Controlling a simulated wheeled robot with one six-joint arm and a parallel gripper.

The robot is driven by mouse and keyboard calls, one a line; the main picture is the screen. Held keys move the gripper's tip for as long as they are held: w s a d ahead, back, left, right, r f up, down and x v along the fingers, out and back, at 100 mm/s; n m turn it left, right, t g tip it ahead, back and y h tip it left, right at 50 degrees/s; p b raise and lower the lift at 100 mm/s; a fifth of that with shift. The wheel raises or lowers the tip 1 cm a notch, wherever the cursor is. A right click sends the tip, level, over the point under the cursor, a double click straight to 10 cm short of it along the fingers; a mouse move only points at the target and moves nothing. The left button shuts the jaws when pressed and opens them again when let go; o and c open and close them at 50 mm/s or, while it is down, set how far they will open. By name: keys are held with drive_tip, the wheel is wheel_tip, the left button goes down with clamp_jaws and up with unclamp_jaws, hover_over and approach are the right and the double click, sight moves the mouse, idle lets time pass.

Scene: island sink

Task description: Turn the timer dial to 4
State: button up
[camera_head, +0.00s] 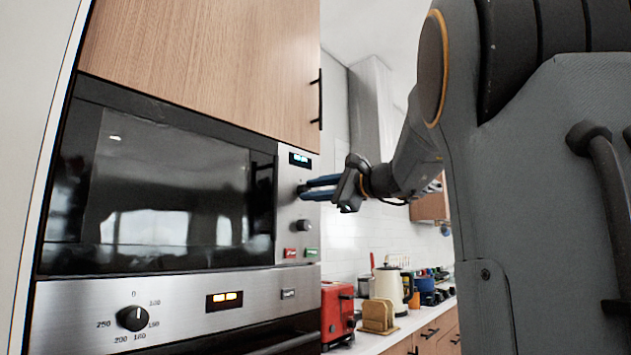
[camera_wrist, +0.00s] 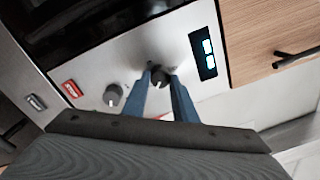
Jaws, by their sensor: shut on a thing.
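The microwave's control panel (camera_head: 289,170) has two dark round knobs, one above the other, under a small lit display (camera_head: 300,160). My gripper (camera_head: 302,189) reaches in from the right, with its blue fingers at the upper knob. In the wrist view, my gripper (camera_wrist: 160,76) is shut on that upper knob (camera_wrist: 160,81), one finger on each side. The lower knob (camera_head: 303,225) stands free; it also shows in the wrist view (camera_wrist: 113,95). I cannot read which knob is the timer dial, nor any numbers around the gripped one.
Red (camera_head: 290,253) and green (camera_head: 311,252) buttons sit below the knobs. An oven dial (camera_head: 132,318) is on the panel underneath. A cabinet door with a black handle (camera_head: 320,100) is above. A red toaster (camera_head: 337,312) and a kettle (camera_head: 390,288) stand on the counter to the right.

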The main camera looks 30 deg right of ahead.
drive_tip(key=m+p, duration=0.3)
drive_tip(key=shift+r+m, duration=0.1)
drive_tip(key=shift+m, duration=0.3)
drive_tip(key=m+p, duration=0.3)
drive_tip(key=p, duration=0.1)
drive_tip(key=shift+a+m, duration=0.1)
drive_tip(key=shift+m, duration=0.3)
drive_tip(key=m+p, duration=0.4)
drive_tip(key=p, duration=0.1)
drive_tip(key=shift+m+p, duration=0.7)
drive_tip(key=shift+m, duration=0.1)
drive_tip(key=shift+f, duration=0.2)
drive_tip(key=o, duration=1)
drive_tip(key=shift+o, duration=0.2)
drive_tip(key=shift+s, duration=0.1)
